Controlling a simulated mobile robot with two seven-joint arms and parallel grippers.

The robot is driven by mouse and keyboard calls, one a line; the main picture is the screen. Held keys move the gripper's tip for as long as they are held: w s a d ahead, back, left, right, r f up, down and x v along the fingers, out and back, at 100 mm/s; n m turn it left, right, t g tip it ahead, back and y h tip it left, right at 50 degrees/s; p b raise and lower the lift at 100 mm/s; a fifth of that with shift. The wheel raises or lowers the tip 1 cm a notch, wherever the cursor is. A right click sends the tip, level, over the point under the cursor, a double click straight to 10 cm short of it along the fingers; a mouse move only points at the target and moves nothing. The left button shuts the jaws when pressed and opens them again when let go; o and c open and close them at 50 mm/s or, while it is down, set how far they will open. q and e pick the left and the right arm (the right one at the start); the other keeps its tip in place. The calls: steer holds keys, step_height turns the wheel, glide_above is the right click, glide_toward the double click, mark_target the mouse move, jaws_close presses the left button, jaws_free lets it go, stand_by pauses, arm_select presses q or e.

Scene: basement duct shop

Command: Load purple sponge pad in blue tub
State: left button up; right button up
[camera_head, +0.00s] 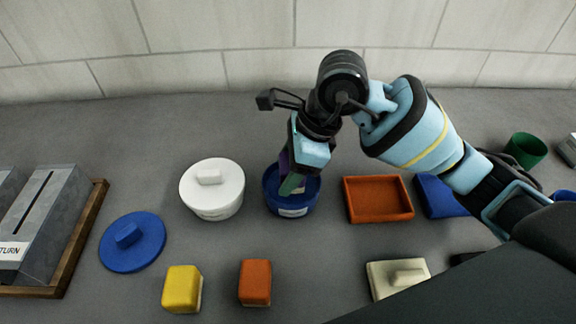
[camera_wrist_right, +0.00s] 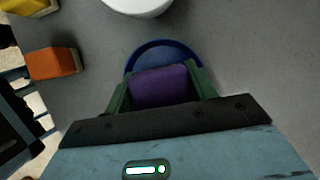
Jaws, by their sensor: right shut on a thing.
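The purple sponge pad (camera_wrist_right: 160,87) is held between the green fingers of my right gripper (camera_head: 287,182), which is shut on it. The gripper points down over the blue tub (camera_head: 291,206), with the fingertips at or inside its opening. In the right wrist view the pad lies in front of the round blue tub (camera_wrist_right: 164,48). In the head view only a sliver of purple shows behind the fingers. I cannot tell whether the pad touches the tub floor. A blue lid (camera_head: 132,243) with a block handle lies to the left. My left gripper is not in view.
A white lidded tub (camera_head: 212,189) stands just left of the blue tub, and an orange tray (camera_head: 378,200) just right. A green cup (camera_head: 525,150) stands far right.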

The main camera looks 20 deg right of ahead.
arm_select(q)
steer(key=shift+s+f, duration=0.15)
arm_select(e)
steer(key=shift+f, duration=0.25)
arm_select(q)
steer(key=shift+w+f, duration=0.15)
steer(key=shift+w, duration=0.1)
arm_select(e)
steer(key=shift+f, duration=0.3)
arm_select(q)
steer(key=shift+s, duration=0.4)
arm_select(e)
steer(key=shift+f, duration=0.15)
stand_by(0.6)
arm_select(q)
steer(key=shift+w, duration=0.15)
